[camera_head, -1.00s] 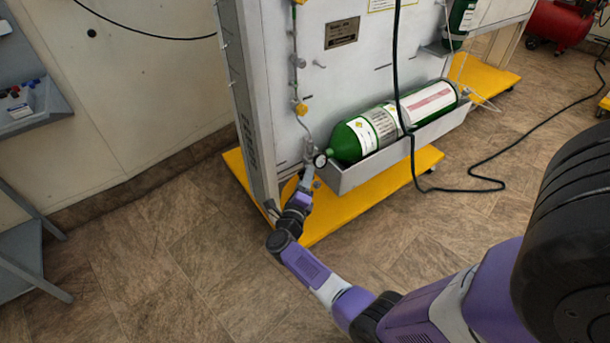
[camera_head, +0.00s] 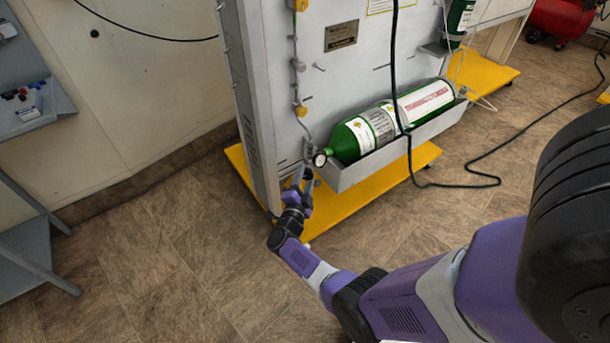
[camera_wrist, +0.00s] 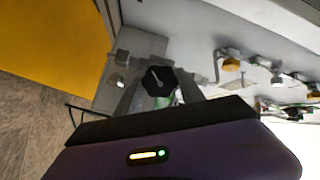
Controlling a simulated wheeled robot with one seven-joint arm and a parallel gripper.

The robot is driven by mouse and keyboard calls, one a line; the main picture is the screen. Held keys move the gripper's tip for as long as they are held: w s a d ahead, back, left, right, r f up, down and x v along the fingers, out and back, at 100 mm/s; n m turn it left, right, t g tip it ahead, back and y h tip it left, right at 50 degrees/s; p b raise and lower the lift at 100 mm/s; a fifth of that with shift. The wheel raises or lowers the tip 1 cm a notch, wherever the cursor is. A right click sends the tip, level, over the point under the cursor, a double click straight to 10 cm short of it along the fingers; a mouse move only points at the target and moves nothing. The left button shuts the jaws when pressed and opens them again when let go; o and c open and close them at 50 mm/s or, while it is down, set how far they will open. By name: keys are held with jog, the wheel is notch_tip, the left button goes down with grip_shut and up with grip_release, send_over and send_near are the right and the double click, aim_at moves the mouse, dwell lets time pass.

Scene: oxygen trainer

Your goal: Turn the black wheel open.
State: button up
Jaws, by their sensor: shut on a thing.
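The black wheel (camera_wrist: 159,81) is a small dark many-sided knob in the middle of the wrist view. My gripper (camera_wrist: 160,90) has one grey finger on each side of it and is shut on it. In the head view my gripper (camera_head: 302,178) reaches up to the valve at the lower left of the panel, just left of the green cylinder's neck. The wheel cannot be made out there, and its turn angle is not readable. A round gauge (camera_head: 319,160) sits beside the gripper.
The green cylinder (camera_head: 345,142) lies in a grey trough (camera_head: 360,172) on the yellow base (camera_head: 335,205). A grey upright post stands close left of my gripper. A dark hose (camera_head: 455,186) runs over the floor at right.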

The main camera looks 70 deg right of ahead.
jog(key=n+p, duration=0.1)
jog(key=n, duration=0.3)
jog(key=shift+n, duration=0.3)
jog(key=shift+f+n+p, duration=0.1)
jog(key=shift+n+p, duration=0.45)
jog(key=shift+n, duration=1.65)
jog(key=o, duration=1.4)
jog(key=shift+c, duration=0.2)
jog(key=s+a+p, duration=0.1)
jog(key=a+p, duration=0.1)
jog(key=a, duration=0.5)
jog(key=shift+s+a+p, duration=0.2)
jog(key=shift+a+p, duration=0.1)
jog(key=shift+a, duration=0.05)
